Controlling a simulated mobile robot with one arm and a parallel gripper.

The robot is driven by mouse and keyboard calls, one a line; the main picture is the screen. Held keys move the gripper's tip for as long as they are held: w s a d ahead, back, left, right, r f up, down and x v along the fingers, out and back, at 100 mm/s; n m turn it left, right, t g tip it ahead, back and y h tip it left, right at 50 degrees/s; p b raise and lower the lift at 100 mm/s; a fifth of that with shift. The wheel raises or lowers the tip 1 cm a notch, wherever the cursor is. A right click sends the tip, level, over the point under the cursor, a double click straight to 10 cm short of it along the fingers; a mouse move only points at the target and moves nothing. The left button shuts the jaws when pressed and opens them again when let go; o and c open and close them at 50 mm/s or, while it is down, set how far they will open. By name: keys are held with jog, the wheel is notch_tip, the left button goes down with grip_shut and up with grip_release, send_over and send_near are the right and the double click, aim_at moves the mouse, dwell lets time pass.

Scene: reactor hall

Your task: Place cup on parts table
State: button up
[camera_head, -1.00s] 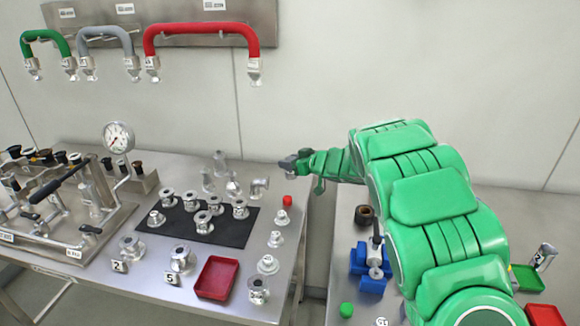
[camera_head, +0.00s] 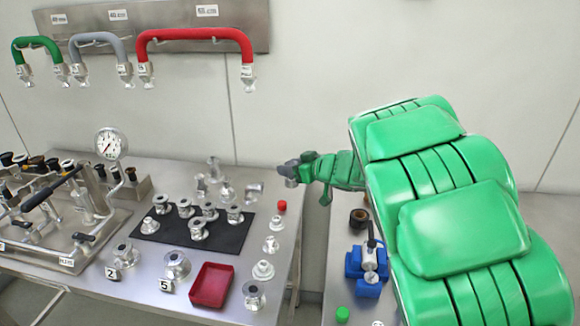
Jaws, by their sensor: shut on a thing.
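My gripper (camera_head: 287,171) is at the end of my green arm, over the right edge of the left steel table. It is shut on a small grey metal piece (camera_head: 291,182), which I take to be the cup; the fingers and distance hide most of its shape. It appears held above the table, near the gap between the two tables. The left table (camera_head: 190,312), bearing many metal fittings, looks like the parts table. Its black mat (camera_head: 225,242) holds several flanged fittings.
A red tray (camera_head: 212,286), a red cap (camera_head: 282,206) and loose fittings (camera_head: 263,270) crowd the left table's right side. A gauge assembly (camera_head: 110,145) stands at left. The right table carries a blue fixture (camera_head: 367,270), a dark ring (camera_head: 358,218) and a green piece (camera_head: 342,314).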

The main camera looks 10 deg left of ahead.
jog(key=shift+s+d+r, duration=0.1)
jog(key=shift+s+r, duration=0.05)
jog(key=shift+s, duration=0.1)
notch_tip(320, 180, up, 6)
jog(key=f, duration=0.1)
jog(key=w+d+f+m+t+h, duration=0.1)
jog(key=w+d+m+t+h, duration=0.1)
jog(key=d+m+h, duration=0.4)
jog(key=w+d+f+m+t+h, duration=0.2)
jog(key=d+m+t+h, duration=0.2)
jog(key=d, duration=0.6)
jog(key=shift+m+h, duration=1.1)
jog(key=shift+h, duration=0.4)
jog(key=shift+d, duration=0.1)
